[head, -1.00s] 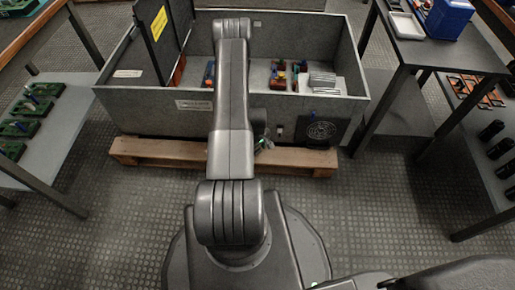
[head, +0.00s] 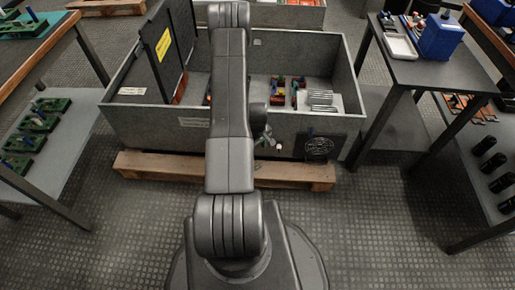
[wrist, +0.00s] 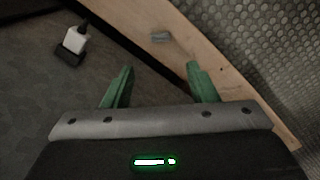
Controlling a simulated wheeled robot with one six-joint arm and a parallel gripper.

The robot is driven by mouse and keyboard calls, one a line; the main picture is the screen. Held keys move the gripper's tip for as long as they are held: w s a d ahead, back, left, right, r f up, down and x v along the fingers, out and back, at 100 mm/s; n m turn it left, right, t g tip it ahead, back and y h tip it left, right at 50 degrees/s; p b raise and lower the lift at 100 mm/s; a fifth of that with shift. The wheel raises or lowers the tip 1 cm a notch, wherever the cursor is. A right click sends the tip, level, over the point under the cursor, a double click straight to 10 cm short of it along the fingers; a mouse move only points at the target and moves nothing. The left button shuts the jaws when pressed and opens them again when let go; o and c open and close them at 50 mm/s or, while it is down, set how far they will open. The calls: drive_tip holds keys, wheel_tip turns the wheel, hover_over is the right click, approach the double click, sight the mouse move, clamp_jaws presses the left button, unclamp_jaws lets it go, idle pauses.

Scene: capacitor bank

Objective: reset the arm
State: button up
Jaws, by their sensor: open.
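My gripper (wrist: 160,82) shows in the wrist view with its two green fingers spread apart and nothing between them. The fingers point toward the wooden pallet (wrist: 190,50) and the grey cabinet side. In the head view my arm stretches forward over the front wall of the open grey cabinet (head: 180,134). The gripper (head: 264,140) is small there, partly hidden behind my arm, in front of that wall. A small white block with a dark plug (wrist: 74,40) sits on the cabinet side, apart from the fingers.
The cabinet stands on the wooden pallet, its dark door (head: 165,45) raised at left. Inside are several small components and pale plates (head: 322,100). A fan grille (head: 319,147) is on the front. The near floor is clear.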

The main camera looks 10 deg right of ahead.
wheel_tip(320, 180, down, 12)
drive_tip(key=b, duration=0.4)
drive_tip(key=shift+f, duration=0.15)
drive_tip(key=shift+f+b, duration=0.6)
drive_tip(key=shift+r+p, duration=0.45)
drive_tip(key=shift+f, duration=0.2)
